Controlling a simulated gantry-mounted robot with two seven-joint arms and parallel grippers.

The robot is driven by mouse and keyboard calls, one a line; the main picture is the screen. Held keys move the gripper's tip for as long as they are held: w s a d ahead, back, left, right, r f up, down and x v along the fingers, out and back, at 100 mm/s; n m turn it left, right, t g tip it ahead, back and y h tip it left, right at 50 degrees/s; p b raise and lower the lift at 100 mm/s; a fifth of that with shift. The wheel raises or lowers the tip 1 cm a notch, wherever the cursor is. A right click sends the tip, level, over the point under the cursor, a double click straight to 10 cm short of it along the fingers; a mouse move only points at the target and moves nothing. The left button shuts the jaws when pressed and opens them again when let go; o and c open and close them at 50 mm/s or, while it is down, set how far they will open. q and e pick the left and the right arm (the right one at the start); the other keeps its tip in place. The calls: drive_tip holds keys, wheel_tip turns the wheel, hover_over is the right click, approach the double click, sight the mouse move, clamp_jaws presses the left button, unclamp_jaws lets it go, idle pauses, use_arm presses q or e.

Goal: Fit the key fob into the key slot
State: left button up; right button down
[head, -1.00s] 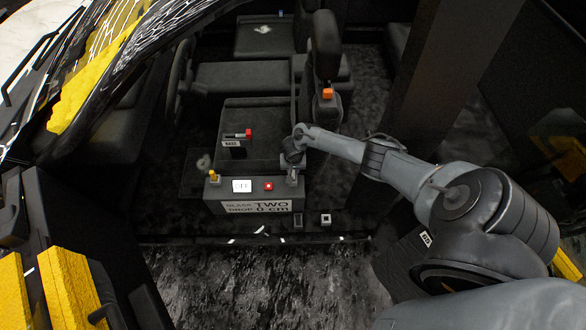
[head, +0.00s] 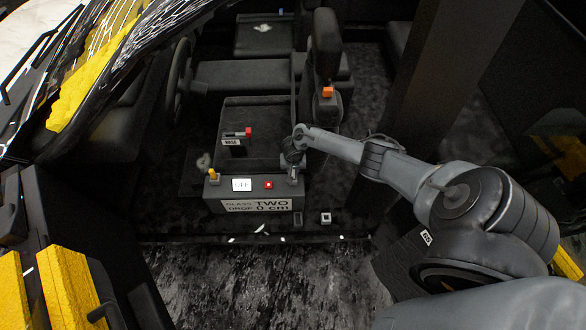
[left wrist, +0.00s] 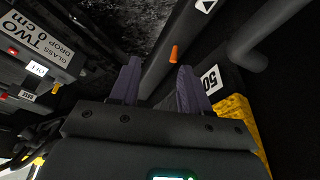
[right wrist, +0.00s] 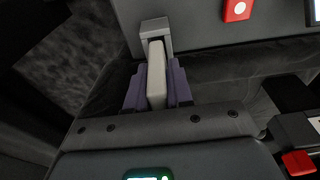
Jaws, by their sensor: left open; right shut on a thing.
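The key fob (right wrist: 156,85) is a pale, flat block in the right wrist view. My right gripper (right wrist: 157,90) is shut on it, with purple fingers on both sides. The fob's far end lies at the mouth of a grey bracket, the key slot (right wrist: 153,27), on the console face. The bracket hides how far in it is. In the head view my right gripper (head: 293,160) is at the right end of the console, small and dark. My left gripper (left wrist: 158,80) is open and empty in the left wrist view, away from the fob.
The console (head: 255,204) has a lit display (head: 241,184), a red button (head: 268,184) and a yellow-topped lever (head: 213,173). A red-tipped lever (head: 248,132) stands behind. A seat (head: 326,60) rises at right. An orange object (left wrist: 174,53) lies beyond my left fingers.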

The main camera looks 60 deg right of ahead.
drive_tip(key=shift+f+b, duration=0.65)
drive_tip(key=shift+f, duration=0.35)
drive_tip(key=c, duration=0.9)
unclamp_jaws()
drive_tip(key=shift+r, duration=0.15)
drive_tip(key=r+p, duration=0.2)
drive_tip(key=r, duration=0.1)
drive_tip(key=r+p, duration=0.2)
drive_tip(key=r, duration=0.1)
drive_tip(key=a+r+p, duration=0.1)
drive_tip(key=r+p, duration=0.1)
drive_tip(key=r, duration=0.1)
drive_tip(key=shift+s+a+r, duration=0.1)
drive_tip(key=shift+s+r, duration=0.05)
drive_tip(key=shift+s, duration=0.25)
drive_tip(key=shift+a+r, duration=0.1)
drive_tip(key=shift+r, duration=0.45)
